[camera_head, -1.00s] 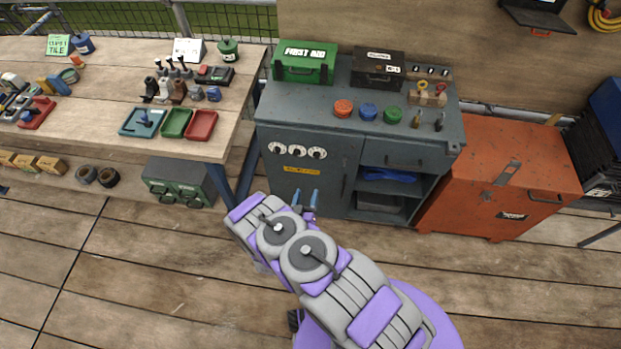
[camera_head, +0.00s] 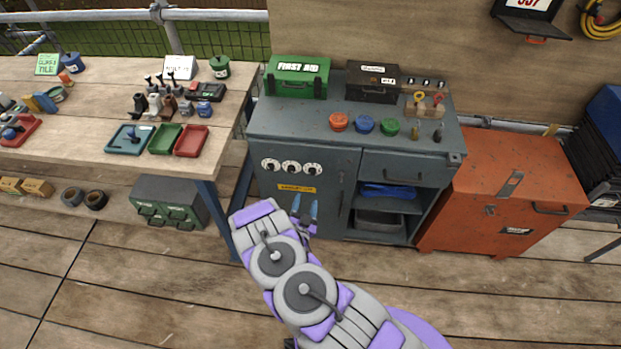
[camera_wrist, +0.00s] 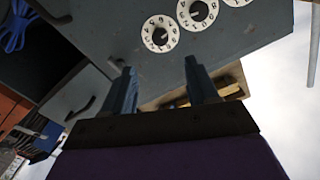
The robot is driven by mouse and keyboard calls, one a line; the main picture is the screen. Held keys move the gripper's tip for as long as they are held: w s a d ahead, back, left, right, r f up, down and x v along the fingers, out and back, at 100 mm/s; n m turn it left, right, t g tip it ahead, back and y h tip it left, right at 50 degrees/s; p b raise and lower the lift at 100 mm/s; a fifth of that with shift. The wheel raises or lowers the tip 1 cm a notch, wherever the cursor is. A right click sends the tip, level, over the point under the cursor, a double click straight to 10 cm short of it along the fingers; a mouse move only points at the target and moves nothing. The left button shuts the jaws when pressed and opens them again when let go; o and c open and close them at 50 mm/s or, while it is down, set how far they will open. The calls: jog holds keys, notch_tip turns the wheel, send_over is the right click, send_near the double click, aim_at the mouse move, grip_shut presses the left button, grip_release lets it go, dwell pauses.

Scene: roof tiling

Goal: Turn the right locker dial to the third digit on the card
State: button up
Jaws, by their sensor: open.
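The right locker dial (camera_head: 313,168) is the rightmost of three round white dials on the grey cabinet's front. The wrist view is roughly upside down, so this dial (camera_wrist: 160,34) is the leftmost there. The middle dial (camera_head: 291,167) and left dial (camera_head: 270,165) sit beside it. My gripper (camera_head: 304,208) is open and empty, below the dials in the head view. In the wrist view its two blue fingers (camera_wrist: 160,70) are apart and touch no dial. A white card (camera_head: 527,3) with red digits is cut off at the top edge; I cannot read it surely.
The grey cabinet (camera_head: 270,205) carries a yellow label (camera_head: 296,188) under the dials and an open shelf with blue cable (camera_head: 388,191). A wooden workbench (camera_head: 60,135) stands left, an orange chest (camera_head: 470,215) right. Deck floor in front is clear.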

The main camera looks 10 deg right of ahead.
aim_at(312, 173)
jog(key=b+x, duration=0.1)
jog(key=x, duration=1.1)
jog(key=shift+b, duration=0.35)
